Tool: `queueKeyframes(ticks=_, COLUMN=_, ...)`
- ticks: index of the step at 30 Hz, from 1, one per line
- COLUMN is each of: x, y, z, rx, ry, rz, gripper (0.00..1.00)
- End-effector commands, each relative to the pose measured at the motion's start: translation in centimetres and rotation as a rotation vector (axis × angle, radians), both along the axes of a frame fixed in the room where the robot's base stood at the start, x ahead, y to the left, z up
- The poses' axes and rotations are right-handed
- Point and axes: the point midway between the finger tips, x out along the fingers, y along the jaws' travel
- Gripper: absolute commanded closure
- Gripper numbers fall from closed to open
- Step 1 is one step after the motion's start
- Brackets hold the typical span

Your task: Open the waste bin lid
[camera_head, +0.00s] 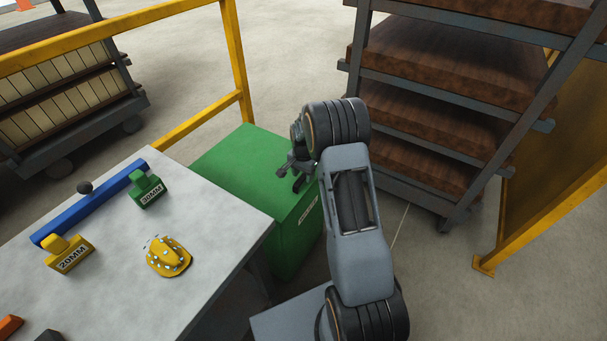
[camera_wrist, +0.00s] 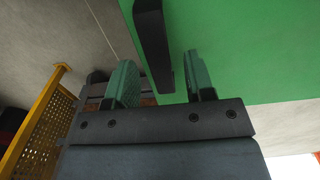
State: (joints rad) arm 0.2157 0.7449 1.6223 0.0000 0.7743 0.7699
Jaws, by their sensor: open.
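The green waste bin (camera_head: 297,238) stands beside the table, and its flat green lid (camera_head: 238,160) lies level on top, closed. The lid also fills the upper right of the wrist view (camera_wrist: 250,50). A black bar handle (camera_wrist: 153,45) runs along the lid's edge. My gripper (camera_head: 297,175) is over the lid's right edge. In the wrist view my gripper (camera_wrist: 160,82) is open, with its two green-padded fingers apart and the handle's near end between them. I see a gap on both sides of the handle; contact is not clear.
A table (camera_head: 215,220) at left holds a yellow block (camera_head: 68,254), a green block (camera_head: 147,190), a blue bar (camera_head: 92,203) and a yellow dotted item (camera_head: 168,257). A yellow rail (camera_head: 238,55) stands behind the bin. A rack of brown boards (camera_head: 440,100) stands at right.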

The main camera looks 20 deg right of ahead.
Motion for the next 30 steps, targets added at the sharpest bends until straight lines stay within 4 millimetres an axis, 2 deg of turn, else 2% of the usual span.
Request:
queueKeyframes(ticks=7, x=0.01, y=0.01, z=-0.05, rx=0.000, ry=0.000, rz=0.000, gripper=0.51)
queueKeyframes(ticks=22, x=0.02, y=0.01, z=-0.01, rx=0.000, ry=0.000, rz=0.000, gripper=0.98)
queueKeyframes(ticks=30, x=0.04, y=0.03, z=0.03, rx=0.000, ry=-0.001, rz=0.000, gripper=1.00)
